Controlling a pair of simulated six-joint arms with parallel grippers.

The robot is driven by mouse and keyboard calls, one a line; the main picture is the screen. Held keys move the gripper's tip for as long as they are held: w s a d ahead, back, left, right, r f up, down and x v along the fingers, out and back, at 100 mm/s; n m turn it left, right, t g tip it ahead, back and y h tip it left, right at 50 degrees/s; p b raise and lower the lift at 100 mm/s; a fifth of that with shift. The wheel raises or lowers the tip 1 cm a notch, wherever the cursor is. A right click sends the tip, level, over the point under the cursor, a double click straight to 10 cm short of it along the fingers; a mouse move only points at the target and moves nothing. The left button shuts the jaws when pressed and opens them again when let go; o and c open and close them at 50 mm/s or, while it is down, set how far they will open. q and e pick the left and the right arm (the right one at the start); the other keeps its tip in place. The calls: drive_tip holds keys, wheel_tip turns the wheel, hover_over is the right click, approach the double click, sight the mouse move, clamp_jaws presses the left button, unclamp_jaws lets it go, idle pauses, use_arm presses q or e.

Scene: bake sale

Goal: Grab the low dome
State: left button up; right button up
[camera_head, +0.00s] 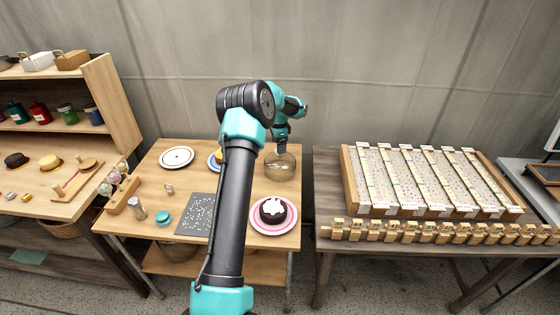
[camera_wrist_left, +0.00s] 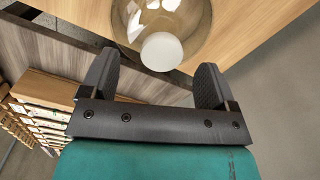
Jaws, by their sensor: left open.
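The low dome (camera_head: 281,170) is a brownish clear cover at the back right of the small wooden table. In the left wrist view its glass (camera_wrist_left: 190,22) fills the top, with a round white knob (camera_wrist_left: 161,52) towards me. My left gripper (camera_head: 282,149) is right above the dome, pointing down. In the left wrist view the left gripper (camera_wrist_left: 156,75) is open, with the knob seen between its two fingers. I cannot tell how far the fingers are above the knob, and nothing is held. My right gripper is not in view.
A white plate (camera_head: 177,157) and a cake on a pink-rimmed plate (camera_head: 273,230) share the table (camera_head: 150,168). A dark speckled mat (camera_head: 194,222), a teal lid (camera_head: 163,217) and a shaker (camera_head: 137,209) are also there. Partitioned trays (camera_head: 430,179) stand on the right table.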

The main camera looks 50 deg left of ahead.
use_arm(q)
drive_tip(key=shift+w+f, duration=0.15)
drive_tip(key=shift+f, duration=1.15)
drive_tip(key=shift+w+f, duration=0.1)
drive_tip(key=shift+f, duration=1.15)
drive_tip(key=shift+c, duration=0.3)
drive_tip(key=c, duration=1)
drive_tip(key=shift+r, duration=0.1)
wheel_tip(320, 180, up, 10)
drive_tip(key=shift+f, duration=0.1)
